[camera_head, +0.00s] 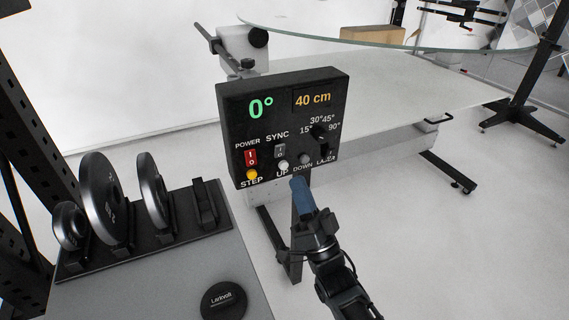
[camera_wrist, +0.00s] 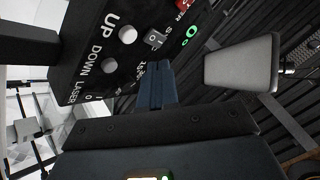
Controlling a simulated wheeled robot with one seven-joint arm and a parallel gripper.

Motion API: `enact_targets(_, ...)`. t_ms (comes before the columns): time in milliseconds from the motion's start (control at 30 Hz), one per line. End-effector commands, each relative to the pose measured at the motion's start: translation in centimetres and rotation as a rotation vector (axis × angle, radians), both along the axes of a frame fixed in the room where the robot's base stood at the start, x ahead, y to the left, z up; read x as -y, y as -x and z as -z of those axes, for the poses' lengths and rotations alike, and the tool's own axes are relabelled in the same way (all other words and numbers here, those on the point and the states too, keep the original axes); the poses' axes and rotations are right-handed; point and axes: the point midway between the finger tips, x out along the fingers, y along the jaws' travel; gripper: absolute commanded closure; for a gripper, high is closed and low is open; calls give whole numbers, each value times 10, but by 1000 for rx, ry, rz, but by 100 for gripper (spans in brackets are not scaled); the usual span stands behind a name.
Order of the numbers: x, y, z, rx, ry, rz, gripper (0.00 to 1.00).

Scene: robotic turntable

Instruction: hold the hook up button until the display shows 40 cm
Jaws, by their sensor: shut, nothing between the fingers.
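The black control box (camera_head: 290,125) hangs on the front of the turntable. Its orange display (camera_head: 313,100) reads 40 cm, and a green readout (camera_head: 261,107) reads 0°. The white UP button (camera_head: 284,165) and the grey DOWN button (camera_head: 305,160) sit along its lower part. In the wrist view the UP button (camera_wrist: 128,35) and DOWN button (camera_wrist: 109,65) are both uncovered. My gripper (camera_head: 297,182), with blue fingers, is shut and empty just below these buttons. In the wrist view its fingertips (camera_wrist: 154,68) lie beside the buttons, not over them.
A round glass turntable top (camera_head: 400,35) and a white platform (camera_head: 420,85) are behind the box. At left a black rack (camera_head: 140,235) holds several weight plates on a grey surface (camera_head: 150,285). A black round disc (camera_head: 224,300) lies there.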

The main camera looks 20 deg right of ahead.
Motion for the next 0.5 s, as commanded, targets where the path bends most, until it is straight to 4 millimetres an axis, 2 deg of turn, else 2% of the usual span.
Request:
enact_targets(200, 0, 19, 0, -1, -1, 1, 100)
enact_targets(500, 0, 23, 0, 0, 0, 0, 100)
